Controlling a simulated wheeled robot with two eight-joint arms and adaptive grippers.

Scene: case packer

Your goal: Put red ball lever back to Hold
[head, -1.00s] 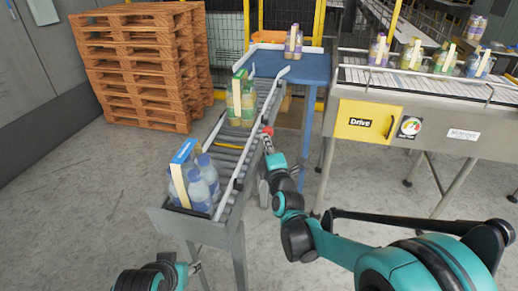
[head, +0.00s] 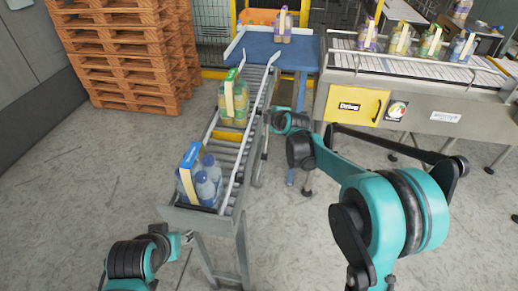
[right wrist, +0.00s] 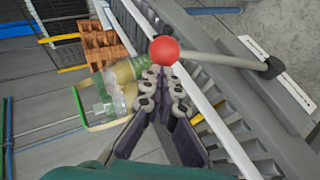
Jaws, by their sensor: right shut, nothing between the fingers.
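The red ball (right wrist: 164,50) sits on the end of a grey lever rod that runs right to a dark pivot on the conveyor's side rail in the right wrist view. A white label strip (right wrist: 278,74) lies beyond the pivot; its text is too small to read. My right gripper (right wrist: 163,80) is shut and empty, its fingertips just short of the ball in the picture; I cannot tell whether they touch. In the head view my right wrist is beside the roller conveyor (head: 228,160), and the ball is not discernible. My left gripper (head: 188,237) is by the conveyor's near end, its jaws too small to judge.
A blue-labelled bottle pack (head: 200,182) and a green-labelled pack (head: 233,102) stand on the roller conveyor. A blue table (head: 270,52) adjoins its far end. The Drive cabinet (head: 352,104) stands right, and pallets (head: 125,55) stand left.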

